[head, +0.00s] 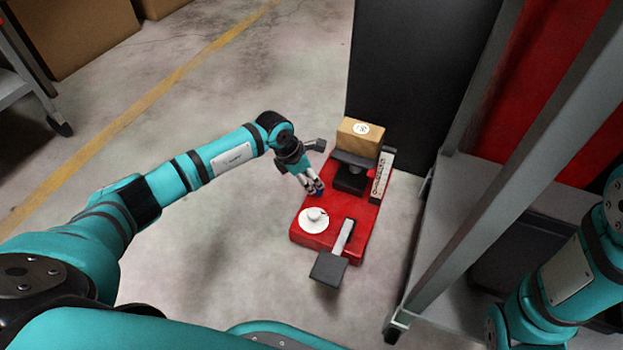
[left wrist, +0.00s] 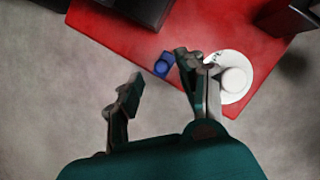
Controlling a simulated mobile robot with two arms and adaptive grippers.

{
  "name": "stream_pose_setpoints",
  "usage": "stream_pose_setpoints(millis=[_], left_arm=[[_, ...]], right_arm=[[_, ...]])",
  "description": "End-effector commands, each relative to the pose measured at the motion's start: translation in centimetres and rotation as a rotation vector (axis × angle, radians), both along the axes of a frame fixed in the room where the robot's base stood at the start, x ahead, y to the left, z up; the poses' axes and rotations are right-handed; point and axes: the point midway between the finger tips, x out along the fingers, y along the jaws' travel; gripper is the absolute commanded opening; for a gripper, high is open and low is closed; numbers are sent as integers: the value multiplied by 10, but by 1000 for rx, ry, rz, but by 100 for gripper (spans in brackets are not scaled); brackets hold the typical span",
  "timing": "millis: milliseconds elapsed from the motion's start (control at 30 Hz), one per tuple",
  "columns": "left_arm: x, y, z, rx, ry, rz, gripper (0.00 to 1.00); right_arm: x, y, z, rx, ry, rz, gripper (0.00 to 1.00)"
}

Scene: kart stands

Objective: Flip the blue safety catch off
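The blue safety catch (left wrist: 164,64) is a small block at the edge of the red base (left wrist: 120,22) in the left wrist view. In the head view the blue catch (head: 320,193) is mostly hidden by my left gripper (head: 314,187). In the left wrist view my left gripper (left wrist: 160,78) is open, with one finger left of the catch over the floor and the other right of it, over the red base. I see no contact with the catch. My right gripper is out of view; only its arm shows at the right.
On the red base (head: 308,241) are a white disc with a knob (head: 314,219), a grey lever with a black pad (head: 328,267), a black block and a cardboard box (head: 359,138). A metal shelf frame (head: 435,235) stands right.

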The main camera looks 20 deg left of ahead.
Motion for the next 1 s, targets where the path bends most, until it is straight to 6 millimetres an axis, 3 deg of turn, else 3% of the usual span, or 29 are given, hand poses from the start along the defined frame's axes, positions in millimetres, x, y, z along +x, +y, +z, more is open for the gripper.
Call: stream_pose_setpoints(millis=[300,500,1000], left_arm=[[-17,20,62,3,-5,0,40],[-25,29,91,2,-3,2,40],[-28,31,101,1,-1,3,40]], right_arm=[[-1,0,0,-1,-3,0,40],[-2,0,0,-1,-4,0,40],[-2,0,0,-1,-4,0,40]])
